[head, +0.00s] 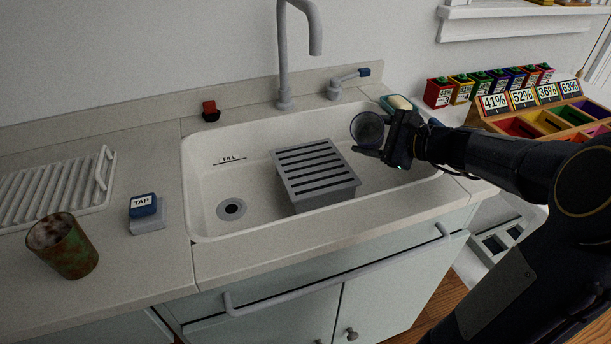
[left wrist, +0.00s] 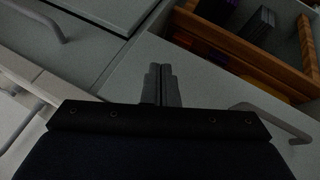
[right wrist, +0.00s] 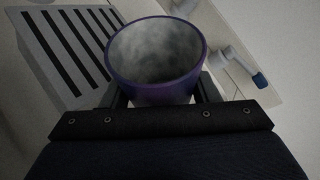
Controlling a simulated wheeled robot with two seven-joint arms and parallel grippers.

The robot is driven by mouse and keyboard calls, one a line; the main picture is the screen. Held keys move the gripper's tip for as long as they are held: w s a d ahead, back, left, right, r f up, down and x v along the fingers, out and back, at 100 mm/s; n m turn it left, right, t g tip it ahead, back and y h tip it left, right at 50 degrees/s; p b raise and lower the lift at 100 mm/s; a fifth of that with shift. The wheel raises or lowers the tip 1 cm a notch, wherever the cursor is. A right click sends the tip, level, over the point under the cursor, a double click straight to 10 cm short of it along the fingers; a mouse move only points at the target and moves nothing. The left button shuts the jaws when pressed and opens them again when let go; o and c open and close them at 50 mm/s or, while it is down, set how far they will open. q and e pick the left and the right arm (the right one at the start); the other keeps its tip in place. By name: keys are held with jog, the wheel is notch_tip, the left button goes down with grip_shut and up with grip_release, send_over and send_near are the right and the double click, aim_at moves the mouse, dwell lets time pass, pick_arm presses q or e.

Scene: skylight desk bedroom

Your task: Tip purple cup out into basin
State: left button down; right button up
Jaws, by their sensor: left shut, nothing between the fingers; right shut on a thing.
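My right gripper (head: 372,148) is shut on the purple cup (head: 366,129) and holds it above the right part of the white basin (head: 205,185). The cup looks tipped well over, with a round end facing the head camera. In the right wrist view the purple cup (right wrist: 160,92) sits between the fingers, and its mouth shows a mottled grey inside. Whether that is contents or the wall I cannot tell. No falling stream shows. My left gripper (left wrist: 162,85) is shut and empty in the left wrist view, and outside the head view.
A grey slotted block (head: 315,170) stands in the basin beside the drain (head: 231,209). A faucet (head: 284,60) rises behind. A rusty cup (head: 64,246), a TAP block (head: 145,212) and a drying rack (head: 60,190) are left. A soap dish (head: 399,103) sits at the back right corner.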

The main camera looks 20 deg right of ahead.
jog(key=m+p, duration=0.1)
jog(key=p, duration=0.1)
jog(key=shift+s+a+f+g+p, duration=0.1)
jog(key=shift+a+f+g+p, duration=0.05)
jog(key=shift+g+p, duration=0.2)
jog(key=shift+f+p, duration=0.15)
jog(key=shift+p, duration=0.2)
jog(key=shift+f+m, duration=0.15)
jog(key=shift+m, duration=0.15)
jog(key=shift+f, duration=0.15)
